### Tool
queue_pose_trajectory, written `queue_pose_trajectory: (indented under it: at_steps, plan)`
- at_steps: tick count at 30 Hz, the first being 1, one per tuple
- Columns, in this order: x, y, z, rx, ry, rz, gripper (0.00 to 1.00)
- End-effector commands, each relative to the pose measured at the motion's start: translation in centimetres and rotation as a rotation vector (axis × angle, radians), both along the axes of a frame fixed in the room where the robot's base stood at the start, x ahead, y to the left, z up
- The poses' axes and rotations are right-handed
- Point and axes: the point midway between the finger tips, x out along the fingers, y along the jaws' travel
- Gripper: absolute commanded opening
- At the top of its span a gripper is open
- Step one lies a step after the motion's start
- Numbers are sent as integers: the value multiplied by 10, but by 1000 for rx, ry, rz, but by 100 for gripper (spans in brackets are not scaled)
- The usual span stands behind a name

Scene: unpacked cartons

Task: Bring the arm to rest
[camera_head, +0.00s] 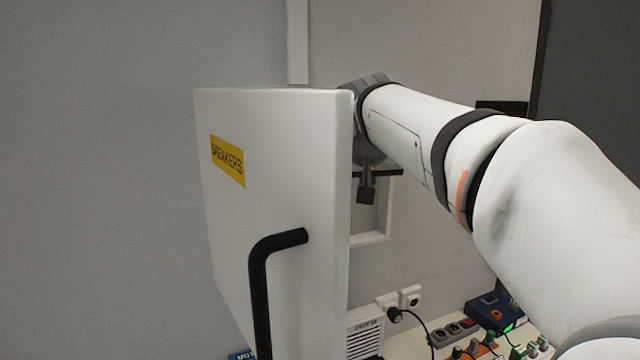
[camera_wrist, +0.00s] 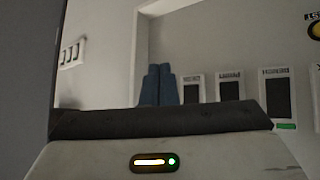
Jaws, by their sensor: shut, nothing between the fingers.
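My arm (camera_head: 410,125) reaches in from the right in the head view, and its wrist end is behind the edge of an open white cabinet door (camera_head: 275,170). The door has a yellow BREAKERS label (camera_head: 228,160) and a black bar handle (camera_head: 262,285). The door hides part of the wrist. In the wrist view my gripper (camera_wrist: 159,72) has its two blue-grey fingers together, shut and empty. The fingers point toward the inside of a pale cabinet with several dark labelled breakers (camera_wrist: 229,91). I cannot tell how far the fingertips are from them.
Wall sockets (camera_head: 398,301) with a plugged-in cable are below the arm. A bench at lower right holds a dark blue device (camera_head: 495,312) and a power strip (camera_head: 453,333). Bare wall lies left of the door.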

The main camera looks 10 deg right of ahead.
Motion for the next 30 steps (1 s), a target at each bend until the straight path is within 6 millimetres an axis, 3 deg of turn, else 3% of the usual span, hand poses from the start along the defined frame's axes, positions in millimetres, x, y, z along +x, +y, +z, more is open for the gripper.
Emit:
queue_pose_trajectory:
  at_steps: [5, 12, 18, 23, 30]
  plan:
    - [-53, -7, -71, 11, 144, 43, 0]
    - [-159, -9, -193, 64, 374, 116, 0]
    - [-229, -6, -264, 112, 498, 155, 0]
    - [-252, -3, -286, 130, 536, 169, 0]
    - [-255, -3, -289, 131, 541, 170, 0]
